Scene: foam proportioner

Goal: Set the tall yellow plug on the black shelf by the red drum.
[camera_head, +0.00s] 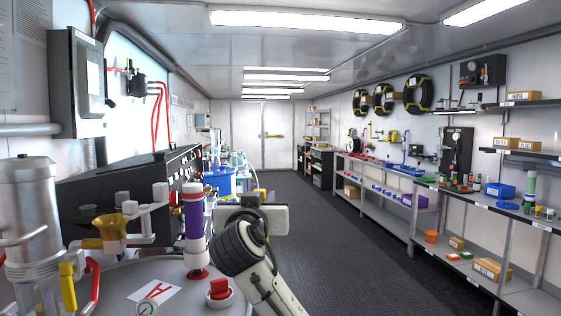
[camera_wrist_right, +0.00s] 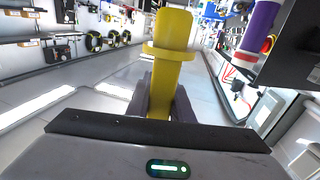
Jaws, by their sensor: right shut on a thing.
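A yellow plug (camera_wrist_right: 172,55) with a wide collar is held between the two dark fingers of my right gripper (camera_wrist_right: 160,100) in the wrist view. The fingers are shut on its narrower part. In the head view, my right gripper (camera_head: 262,218) is in mid-air right of a purple cylinder; its fingers are hidden behind its body. A small yellow bit (camera_head: 260,193) shows above it, probably the plug. Black shelves (camera_head: 535,103) run along the right wall. I cannot pick out a red drum for certain. My left gripper is not in view.
The purple cylinder (camera_head: 194,217), a red knob (camera_head: 219,288) and a brass funnel (camera_head: 110,227) stand on a grey rounded top (camera_head: 185,300) close by. A silver canister (camera_head: 30,215) stands at the left. The dark aisle floor (camera_head: 330,240) is clear.

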